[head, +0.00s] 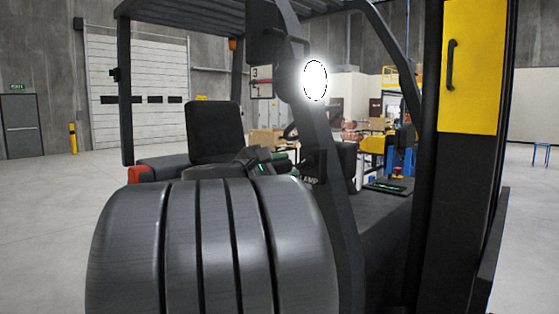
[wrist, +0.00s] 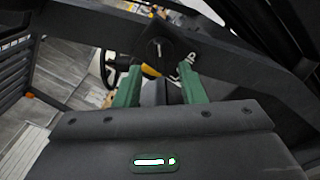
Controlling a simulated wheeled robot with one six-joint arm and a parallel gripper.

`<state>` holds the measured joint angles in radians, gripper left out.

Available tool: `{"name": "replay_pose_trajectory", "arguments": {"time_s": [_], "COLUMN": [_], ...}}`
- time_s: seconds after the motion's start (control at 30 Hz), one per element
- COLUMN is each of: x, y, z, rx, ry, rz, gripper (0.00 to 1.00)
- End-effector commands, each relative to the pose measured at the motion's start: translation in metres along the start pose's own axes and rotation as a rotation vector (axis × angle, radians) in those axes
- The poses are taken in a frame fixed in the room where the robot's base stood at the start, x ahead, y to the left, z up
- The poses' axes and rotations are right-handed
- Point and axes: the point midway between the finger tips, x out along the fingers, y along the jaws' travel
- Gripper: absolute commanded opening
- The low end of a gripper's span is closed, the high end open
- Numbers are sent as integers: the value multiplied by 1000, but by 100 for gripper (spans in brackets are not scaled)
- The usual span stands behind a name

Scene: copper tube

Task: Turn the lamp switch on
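The lamp switch (wrist: 158,49) is a dark round knob with a pale mark, on a dark frame bar in the wrist view. White lettering (wrist: 186,62), partly hidden by a finger, sits beside it; in the head view the lettering (head: 310,180) is by a dark box (head: 313,162). The round lamp (head: 315,80) higher on the post glows bright white. My gripper (wrist: 161,72) has two green fingers spread apart, with nothing held between them. The knob shows just beyond the fingertips, between them; I cannot tell whether they touch it.
The switch is on a forklift with a large tyre (head: 210,250) in front, a seat (head: 214,132) and a slanted post. A dark column with a yellow panel (head: 468,70) stands at right. Open floor (head: 45,205) lies at left.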

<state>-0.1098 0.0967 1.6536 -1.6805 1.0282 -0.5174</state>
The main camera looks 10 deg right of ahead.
Motion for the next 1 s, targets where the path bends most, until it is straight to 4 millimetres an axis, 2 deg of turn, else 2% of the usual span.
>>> {"name": "replay_pose_trajectory", "arguments": {"time_s": [0.1,0.3,0.5,0.77,0.93,0.97,1.0], "x": [22,48,59,60,60,60,60], "y": [1,0,0,0,0,0,0], "z": [2,1,1,0,0,0,0], "rx": [-1,-1,1,1,1,1,1], "ry": [-4,-2,-1,0,0,0,0], "rz": [-3,-2,-1,0,0,0,0], "gripper": [36,36,36,36,5,0,0]}}
